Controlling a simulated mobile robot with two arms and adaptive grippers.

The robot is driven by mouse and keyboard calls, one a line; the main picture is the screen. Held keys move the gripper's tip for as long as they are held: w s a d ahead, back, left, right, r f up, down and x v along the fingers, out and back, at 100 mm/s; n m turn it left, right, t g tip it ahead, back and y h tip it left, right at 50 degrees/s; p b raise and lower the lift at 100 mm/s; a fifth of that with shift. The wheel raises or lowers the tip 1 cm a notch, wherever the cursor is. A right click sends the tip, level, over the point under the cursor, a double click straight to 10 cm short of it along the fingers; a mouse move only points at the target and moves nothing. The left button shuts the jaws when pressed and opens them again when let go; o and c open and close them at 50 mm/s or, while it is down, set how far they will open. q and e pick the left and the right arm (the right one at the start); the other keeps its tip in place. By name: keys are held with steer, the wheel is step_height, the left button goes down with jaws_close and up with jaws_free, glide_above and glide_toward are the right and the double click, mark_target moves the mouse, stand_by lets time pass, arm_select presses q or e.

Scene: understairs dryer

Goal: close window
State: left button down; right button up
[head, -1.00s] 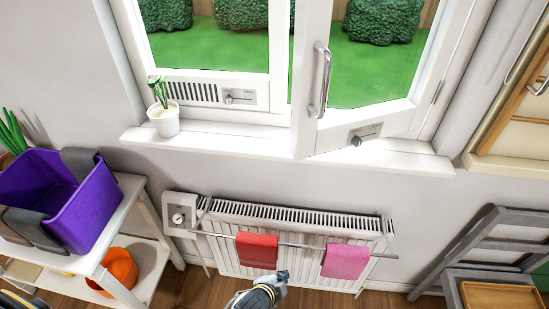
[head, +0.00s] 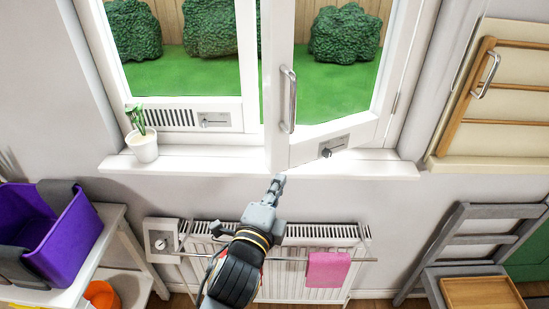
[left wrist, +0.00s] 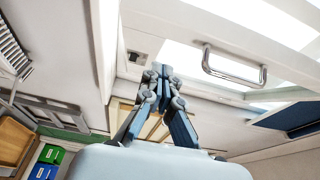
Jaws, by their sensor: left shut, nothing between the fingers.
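The window sash (head: 333,136) has a white frame and a vertical metal handle (head: 289,99). It is hinged on the right and stands ajar, its free left edge swung into the room over the sill. My left gripper (head: 277,185) is shut and empty, just below the sash's lower left corner and in front of the sill's edge. I cannot tell whether it touches the frame. In the left wrist view the gripper (left wrist: 162,70) points up beside the white frame, and the handle (left wrist: 235,68) shows to its right. My right gripper is not in view.
A potted plant (head: 143,145) stands on the sill (head: 200,160) at the left. Below are a radiator (head: 300,282) and a pink towel (head: 327,269). A purple bin (head: 70,235) is on the left shelf; a grey chair (head: 480,240) is at the right.

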mark_target(281, 151)
arm_select(q)
steer(key=w+p, duration=0.2)
steer(key=w, duration=0.5)
steer(key=shift+a+r, duration=0.1)
steer(key=shift+w+a, duration=0.25)
steer(key=shift+w, duration=0.1)
steer(key=shift+w, duration=0.1)
